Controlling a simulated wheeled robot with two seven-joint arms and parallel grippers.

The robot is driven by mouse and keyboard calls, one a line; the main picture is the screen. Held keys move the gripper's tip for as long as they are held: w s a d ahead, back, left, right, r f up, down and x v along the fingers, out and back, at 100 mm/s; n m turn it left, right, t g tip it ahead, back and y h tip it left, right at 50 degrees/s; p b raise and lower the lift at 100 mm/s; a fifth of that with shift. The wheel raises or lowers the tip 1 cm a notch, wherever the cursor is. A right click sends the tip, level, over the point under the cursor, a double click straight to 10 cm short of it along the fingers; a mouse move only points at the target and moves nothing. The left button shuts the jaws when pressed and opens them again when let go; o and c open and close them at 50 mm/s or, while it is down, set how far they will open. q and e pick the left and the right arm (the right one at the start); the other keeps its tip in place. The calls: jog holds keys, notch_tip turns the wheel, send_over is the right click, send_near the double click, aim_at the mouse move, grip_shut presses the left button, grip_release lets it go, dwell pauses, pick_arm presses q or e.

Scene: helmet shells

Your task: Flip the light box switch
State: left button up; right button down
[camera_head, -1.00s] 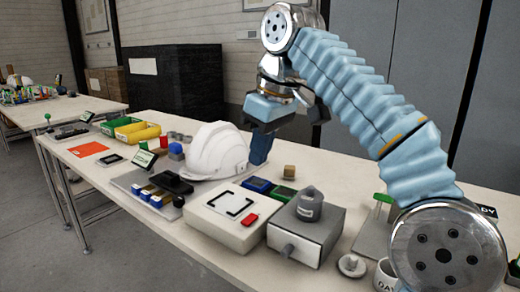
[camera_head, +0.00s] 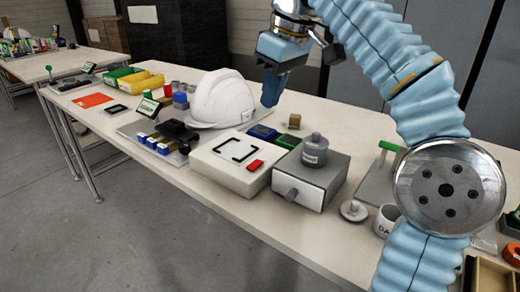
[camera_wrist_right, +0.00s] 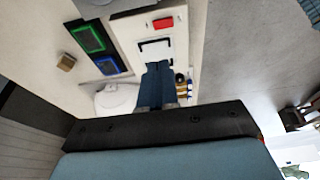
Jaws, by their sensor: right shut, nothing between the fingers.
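The light box (camera_head: 205,160) is a low white box on the table, with a black bracket-shaped frame on top. A red rocker-like piece (camera_head: 255,165), which looks like its switch, sits on its top near the front right corner. The box (camera_wrist_right: 178,30) and the red piece (camera_wrist_right: 163,23) also show in the right wrist view. My right gripper (camera_head: 271,98) is shut and empty, pointing down above the table behind the box, beside the helmet. In the wrist view its blue fingers (camera_wrist_right: 158,72) lie together, overlapping the box in the picture. My left gripper is not in view.
A white helmet shell (camera_head: 222,98) stands behind the box. A blue tray (camera_head: 262,132) and a green tray (camera_head: 287,141) lie right behind it. A grey drawer box (camera_head: 312,178) with a pot on top stands close to its right. Small blocks and a dark stand (camera_head: 178,132) are at its left.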

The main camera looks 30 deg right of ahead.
send_over(256, 162)
jog(key=f, duration=0.6)
jog(key=s+f, duration=0.1)
jog(key=f, duration=0.3)
jog(key=shift+d+b, duration=0.3)
jog(key=shift+b, duration=0.05)
jog(key=b+x, duration=0.2)
jog(key=b, duration=0.1)
jog(key=shift+s+d+f, duration=0.1)
jog(key=shift+s+f, duration=0.05)
jog(key=shift+f, duration=0.25)
jog(key=shift+f+b, duration=0.45)
jog(key=shift+b, duration=0.05)
